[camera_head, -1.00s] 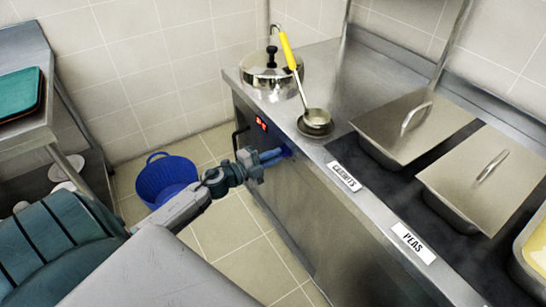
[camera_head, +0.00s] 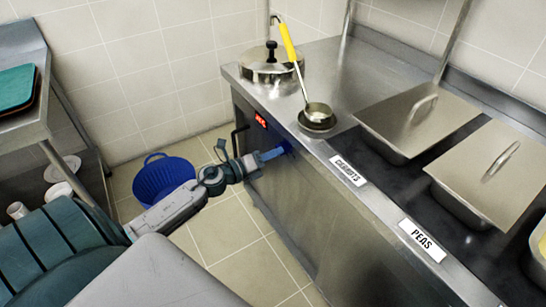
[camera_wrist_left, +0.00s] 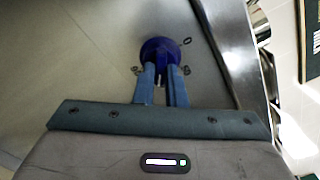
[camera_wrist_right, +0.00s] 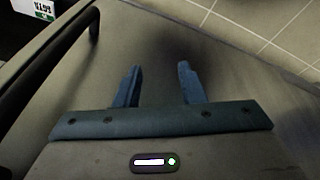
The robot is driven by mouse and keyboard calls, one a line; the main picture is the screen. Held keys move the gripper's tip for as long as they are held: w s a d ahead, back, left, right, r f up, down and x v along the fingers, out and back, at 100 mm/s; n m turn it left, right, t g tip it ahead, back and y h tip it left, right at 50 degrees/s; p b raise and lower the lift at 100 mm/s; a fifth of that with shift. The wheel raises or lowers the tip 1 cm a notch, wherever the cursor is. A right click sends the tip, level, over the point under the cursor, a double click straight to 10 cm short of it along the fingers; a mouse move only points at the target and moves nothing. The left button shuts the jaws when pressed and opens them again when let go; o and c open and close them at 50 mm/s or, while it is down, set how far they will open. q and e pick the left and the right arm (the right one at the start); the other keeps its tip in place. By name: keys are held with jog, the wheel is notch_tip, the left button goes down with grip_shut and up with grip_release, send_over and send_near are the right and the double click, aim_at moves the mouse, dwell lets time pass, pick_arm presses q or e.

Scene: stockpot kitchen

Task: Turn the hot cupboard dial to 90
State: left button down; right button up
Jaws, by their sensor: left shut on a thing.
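The hot cupboard dial (camera_head: 288,147) is a dark blue knob on the steel front of the counter, below the small red display (camera_head: 261,120). Its digits are too small to read surely. My left gripper (camera_head: 274,153) reaches the dial from the left. In the left wrist view, the blue fingers (camera_wrist_left: 163,70) are shut on the round dial (camera_wrist_left: 160,47), covering its lower part.
A dark handle (camera_head: 238,139) sticks out left of the display. On the counter are a lidded pot (camera_head: 256,68), a yellow-handled ladle (camera_head: 289,45) and lidded pans (camera_head: 420,118). A blue basket (camera_head: 163,180) stands on the floor. Trays (camera_head: 16,86) lie on a left table.

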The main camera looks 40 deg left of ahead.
pick_arm(q)
jog(key=shift+a+f+m+b, duration=0.1)
jog(key=shift+m+b, duration=1.1)
jog(key=shift+m, duration=1.4)
jog(key=shift+a+f+m+b, duration=0.1)
jog(key=shift+m+b, duration=1.05)
jog(key=shift+m, duration=1.45)
pick_arm(e)
notch_tip(320, 180, up, 10)
jog(key=a+t, duration=0.2)
jog(key=shift+s+a+y, duration=0.2)
jog(key=shift+y, duration=0.1)
jog(key=shift+w, duration=0.1)
pick_arm(q)
jog(key=c, duration=1.5)
grip_release()
jog(key=shift+r, duration=0.1)
